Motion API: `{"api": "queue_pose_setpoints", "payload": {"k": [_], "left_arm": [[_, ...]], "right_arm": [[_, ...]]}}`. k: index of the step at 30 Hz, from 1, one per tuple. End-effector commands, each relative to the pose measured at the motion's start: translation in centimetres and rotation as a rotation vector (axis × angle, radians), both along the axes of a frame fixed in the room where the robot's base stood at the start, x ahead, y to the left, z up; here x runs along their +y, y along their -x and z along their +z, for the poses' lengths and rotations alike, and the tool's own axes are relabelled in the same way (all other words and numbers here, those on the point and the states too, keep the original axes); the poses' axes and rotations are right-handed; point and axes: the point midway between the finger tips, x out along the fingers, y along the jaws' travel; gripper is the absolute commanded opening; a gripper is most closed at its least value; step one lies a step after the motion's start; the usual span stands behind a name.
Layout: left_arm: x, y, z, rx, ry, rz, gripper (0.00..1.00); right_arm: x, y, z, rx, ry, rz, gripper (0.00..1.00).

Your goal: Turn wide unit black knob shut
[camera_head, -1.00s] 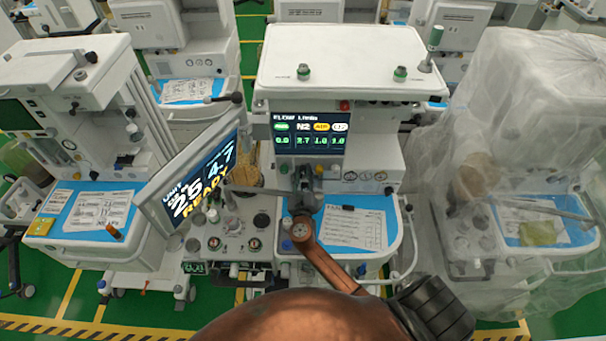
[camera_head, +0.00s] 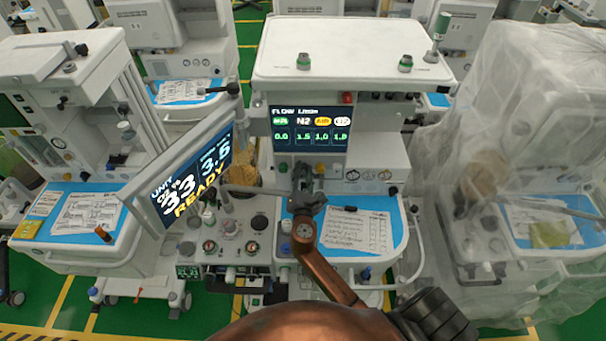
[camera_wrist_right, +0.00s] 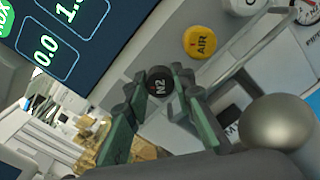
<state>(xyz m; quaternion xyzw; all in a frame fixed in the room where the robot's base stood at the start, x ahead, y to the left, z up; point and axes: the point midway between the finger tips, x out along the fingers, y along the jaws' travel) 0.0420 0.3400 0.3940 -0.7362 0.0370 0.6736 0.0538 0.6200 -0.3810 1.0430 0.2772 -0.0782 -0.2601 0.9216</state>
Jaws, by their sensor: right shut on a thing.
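The wide unit (camera_head: 350,62) stands in the middle of the head view, white with a flow screen (camera_head: 310,129) on its front. The screen shows N2 at 1.5. In the right wrist view the black knob (camera_wrist_right: 159,86), marked N2, sits between the fingertips of my right gripper (camera_wrist_right: 160,92). The fingers are closed on its sides. In the head view my right gripper (camera_head: 303,178) is below the screen and hides the knob. My left gripper is not in view.
A yellow AIR knob (camera_wrist_right: 199,42) and a white knob (camera_wrist_right: 243,4) are beside the black one. A tilted monitor (camera_head: 186,180) stands to the left. A plastic-covered cart (camera_head: 520,130) is at the right. A paper sheet (camera_head: 357,232) lies on the blue worktop.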

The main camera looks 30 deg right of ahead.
Motion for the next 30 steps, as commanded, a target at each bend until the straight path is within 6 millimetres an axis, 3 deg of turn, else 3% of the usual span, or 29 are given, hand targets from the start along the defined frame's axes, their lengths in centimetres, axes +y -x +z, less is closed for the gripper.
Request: {"api": "queue_pose_setpoints", "payload": {"k": [15, 30], "left_arm": [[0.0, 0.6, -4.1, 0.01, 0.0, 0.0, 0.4], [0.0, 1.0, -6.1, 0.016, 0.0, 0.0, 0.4]], "right_arm": [[0.0, 0.0, -0.5, -0.252, -0.415, 0.0, 0.0], [0.1, 0.0, -0.3, -0.413, -0.678, 0.0, 0.0]]}}
